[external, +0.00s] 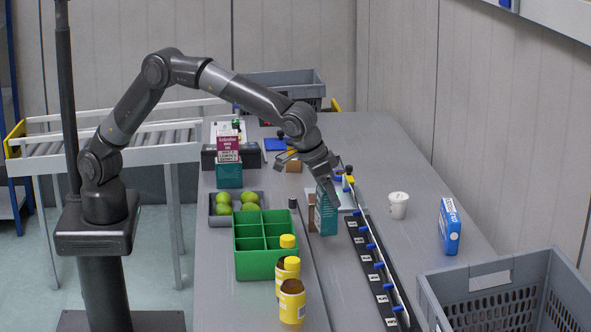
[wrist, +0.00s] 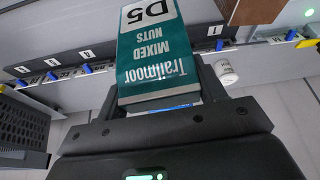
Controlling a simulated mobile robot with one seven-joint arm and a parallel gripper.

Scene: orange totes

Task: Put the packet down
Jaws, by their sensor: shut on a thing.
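A teal packet (external: 327,215) labelled Trailmoor Mixed Nuts, with D5 on it, hangs upright below my gripper (external: 325,182) in the external view. My gripper is shut on it. In the wrist view the packet (wrist: 157,58) sits between the two fingers, its printing upside down. The packet is beside the black numbered rail (external: 372,262), on its left. I cannot tell whether its lower end touches the grey table (external: 375,150).
A brown block (external: 312,213) is just left of the packet. A green divided box (external: 262,262), yellow-capped jars (external: 291,300) and a grey tray of green fruit (external: 222,218) stand further left. A white cup (external: 398,205), blue box (external: 450,227) and grey crate (external: 490,283) are right.

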